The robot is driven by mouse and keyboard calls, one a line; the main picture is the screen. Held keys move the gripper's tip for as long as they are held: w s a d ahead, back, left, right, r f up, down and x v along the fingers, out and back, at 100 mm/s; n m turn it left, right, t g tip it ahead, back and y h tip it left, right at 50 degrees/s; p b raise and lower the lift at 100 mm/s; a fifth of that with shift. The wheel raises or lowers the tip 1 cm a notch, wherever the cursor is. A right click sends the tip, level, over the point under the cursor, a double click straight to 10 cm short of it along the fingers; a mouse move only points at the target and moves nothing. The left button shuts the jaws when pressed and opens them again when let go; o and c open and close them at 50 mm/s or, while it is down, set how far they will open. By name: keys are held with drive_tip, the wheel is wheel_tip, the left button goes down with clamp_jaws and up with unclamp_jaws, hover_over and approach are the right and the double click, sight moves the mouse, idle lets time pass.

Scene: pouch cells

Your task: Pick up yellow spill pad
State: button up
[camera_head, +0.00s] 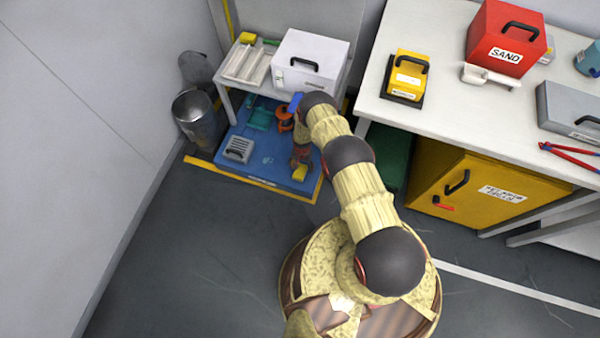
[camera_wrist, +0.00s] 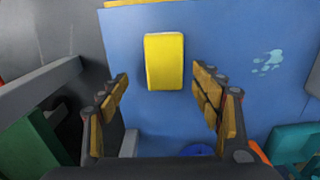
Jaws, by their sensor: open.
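The yellow spill pad (camera_wrist: 165,61) lies on the blue mat (camera_wrist: 125,45) in the wrist view, ahead of my fingertips and between their lines. In the head view the pad (camera_head: 300,173) shows near the mat's front right corner, just below the end of my arm. My gripper (camera_wrist: 160,88) is open, with one finger on each side and nothing between them. In the head view my gripper (camera_head: 302,152) hangs over the mat and is partly hidden by my arm.
A grey vented box (camera_head: 238,149), a green item (camera_head: 260,118) and an orange item (camera_head: 285,118) sit on the mat. A white table (camera_head: 238,82) with a white case (camera_head: 308,62) overhangs the mat's back. A metal bin (camera_head: 196,117) stands left; a yellow cabinet (camera_head: 470,196) stands right.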

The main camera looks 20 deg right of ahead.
sight(300, 171)
drive_tip(key=f+b, duration=0.1)
drive_tip(key=f, duration=0.1)
drive_tip(key=f+b, duration=0.1)
drive_tip(key=f, duration=0.1)
drive_tip(key=a+f+b, duration=0.1)
drive_tip(key=f, duration=0.1)
drive_tip(key=shift+r, duration=0.1)
drive_tip(key=shift+c, duration=1.3)
drive_tip(key=c, duration=0.7)
drive_tip(key=shift+c, duration=0.4)
